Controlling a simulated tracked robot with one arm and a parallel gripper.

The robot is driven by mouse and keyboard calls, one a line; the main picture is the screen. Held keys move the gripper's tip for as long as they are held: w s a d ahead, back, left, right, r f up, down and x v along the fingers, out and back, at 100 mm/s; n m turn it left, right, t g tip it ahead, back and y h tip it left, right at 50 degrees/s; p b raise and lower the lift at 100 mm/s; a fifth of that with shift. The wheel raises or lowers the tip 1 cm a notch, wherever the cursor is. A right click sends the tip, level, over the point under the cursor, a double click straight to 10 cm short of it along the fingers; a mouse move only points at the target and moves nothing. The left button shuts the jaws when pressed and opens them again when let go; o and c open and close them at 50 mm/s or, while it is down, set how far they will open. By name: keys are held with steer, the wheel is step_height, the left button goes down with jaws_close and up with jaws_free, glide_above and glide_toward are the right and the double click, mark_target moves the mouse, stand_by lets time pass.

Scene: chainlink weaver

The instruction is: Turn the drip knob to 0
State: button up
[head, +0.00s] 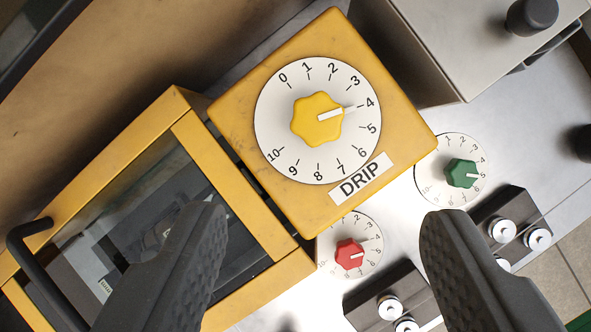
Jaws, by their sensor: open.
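The drip knob (316,119) is a yellow lobed knob on a white dial (290,156) numbered 0 to 10. The dial sits on a yellow box (233,112) with a "DRIP" label (361,179). The knob's white pointer (330,114) points close to the 4. The 0 is at the dial's upper left in the picture. My gripper (318,222) is open and empty. Its two dark fingers stand wide apart at the bottom of the view, with the drip box between and beyond them. They appear clear of the knob.
A red knob (349,254) and a green knob (461,173) with smaller dials lie on the metal panel near the right finger. A yellow-framed window with a black handle (30,228) is at left. A grey box with a dark knob (531,16) stands at upper right.

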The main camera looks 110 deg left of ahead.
mark_target(315, 125)
steer(key=x, duration=0.5)
steer(key=p+x, duration=0.1)
steer(key=x, duration=0.3)
steer(key=s+a+p+x, duration=0.1)
steer(key=x, duration=0.4)
steer(key=shift+w+d+f, duration=0.1)
steer(key=shift+w+f, duration=0.1)
steer(key=shift+f, duration=0.45)
steer(key=c, duration=1)
steer(key=shift+o, duration=0.2)
steer(key=shift+s+a, duration=0.1)
steer(key=shift+a, duration=0.35)
steer(key=shift+d+r, duration=0.1)
steer(key=shift+d, duration=0.25)
